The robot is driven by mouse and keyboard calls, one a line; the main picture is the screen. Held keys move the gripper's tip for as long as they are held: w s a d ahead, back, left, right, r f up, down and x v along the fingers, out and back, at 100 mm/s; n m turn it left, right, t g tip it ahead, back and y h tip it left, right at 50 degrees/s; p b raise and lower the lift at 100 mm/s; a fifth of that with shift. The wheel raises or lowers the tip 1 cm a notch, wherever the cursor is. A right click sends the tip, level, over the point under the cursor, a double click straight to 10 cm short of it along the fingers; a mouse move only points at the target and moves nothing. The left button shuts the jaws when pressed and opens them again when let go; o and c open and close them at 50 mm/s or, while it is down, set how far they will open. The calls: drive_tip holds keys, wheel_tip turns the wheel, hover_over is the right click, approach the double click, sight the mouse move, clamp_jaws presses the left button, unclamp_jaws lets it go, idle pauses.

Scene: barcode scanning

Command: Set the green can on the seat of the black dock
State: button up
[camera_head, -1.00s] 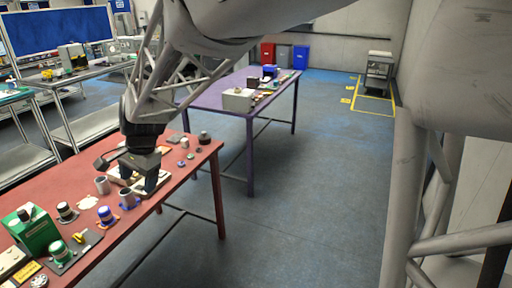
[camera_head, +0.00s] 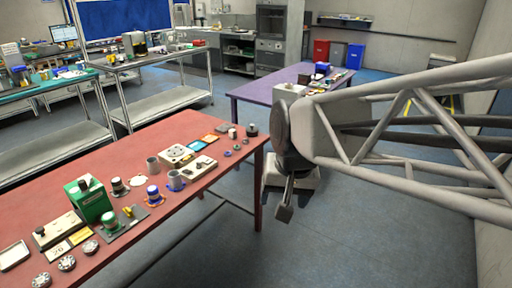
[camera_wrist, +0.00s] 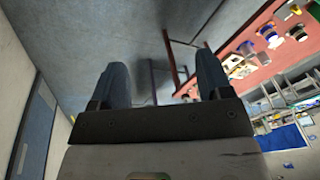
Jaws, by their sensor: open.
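A green can (camera_head: 109,219) with a pale top stands upright near the front edge of the red table, at the left of the head view. It appears to stand on or against a dark flat plate (camera_head: 124,226), which may be the black dock; a small yellow-topped part is beside it. I cannot make out the dock's seat. My gripper (camera_head: 285,206) hangs past the right end of the table over the floor, far from the can. In the wrist view my gripper (camera_wrist: 162,75) is open, with nothing between the fingers.
The red table (camera_head: 190,130) also holds a green box (camera_head: 90,201), a blue-and-white can (camera_head: 153,195), grey cups (camera_head: 152,165) and several small parts. A purple table (camera_head: 255,88) stands behind. The floor right of the red table is open.

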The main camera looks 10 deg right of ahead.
drive_tip(key=s+d+f+n+h, duration=0.1)
drive_tip(key=s+d, duration=0.3)
drive_tip(key=s, duration=0.4)
drive_tip(key=shift+s+d+f+n, duration=0.2)
drive_tip(key=shift+d+f+n, duration=0.2)
drive_tip(key=shift+n, duration=0.2)
idle(0.7)
